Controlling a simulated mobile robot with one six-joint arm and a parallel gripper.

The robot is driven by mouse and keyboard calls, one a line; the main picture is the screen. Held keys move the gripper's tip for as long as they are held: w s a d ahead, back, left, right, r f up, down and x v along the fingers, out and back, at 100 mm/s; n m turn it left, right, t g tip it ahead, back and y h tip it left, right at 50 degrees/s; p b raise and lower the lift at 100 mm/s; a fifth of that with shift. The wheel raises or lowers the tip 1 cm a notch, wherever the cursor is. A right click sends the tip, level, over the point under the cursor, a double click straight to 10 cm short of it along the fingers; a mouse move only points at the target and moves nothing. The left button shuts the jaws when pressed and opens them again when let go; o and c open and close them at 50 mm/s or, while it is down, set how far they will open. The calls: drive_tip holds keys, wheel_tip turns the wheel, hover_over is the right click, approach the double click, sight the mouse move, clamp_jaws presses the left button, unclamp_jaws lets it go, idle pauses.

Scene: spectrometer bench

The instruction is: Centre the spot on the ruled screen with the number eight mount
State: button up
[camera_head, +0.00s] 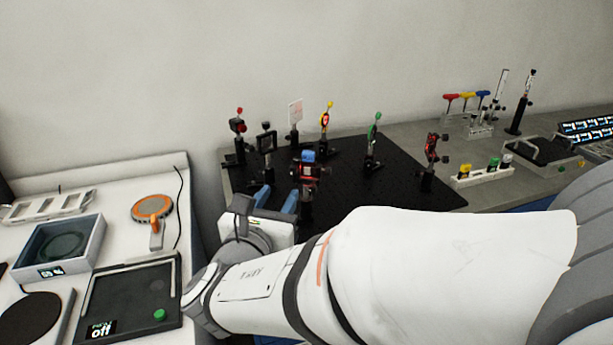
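The ruled screen (295,110) is a small pale card with faint reddish marks, upright at the back of the black board (337,195). I cannot make out a spot on it. Several post mounts stand on the board: red-topped (238,125), black (267,140), yellow-topped (326,118), green-topped (375,132), blue-topped (308,165) and a dark red one (431,150). No number is legible, so I cannot tell which is number eight. My gripper (278,193) has two blue fingers spread apart, low at the board's front left, beside the blue-topped mount; nothing shows between them.
On the left white bench are a dark pad reading "off" (135,295), a grey box (60,250) and an orange round tool (152,208). My arm hides the front right.

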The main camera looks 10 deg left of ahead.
sight(292, 172)
drive_tip(key=w, duration=0.7)
drive_tip(key=shift+w+d+p, duration=0.1)
drive_tip(key=shift+w+p, duration=0.2)
drive_tip(key=shift+c, duration=0.5)
clamp_jaws()
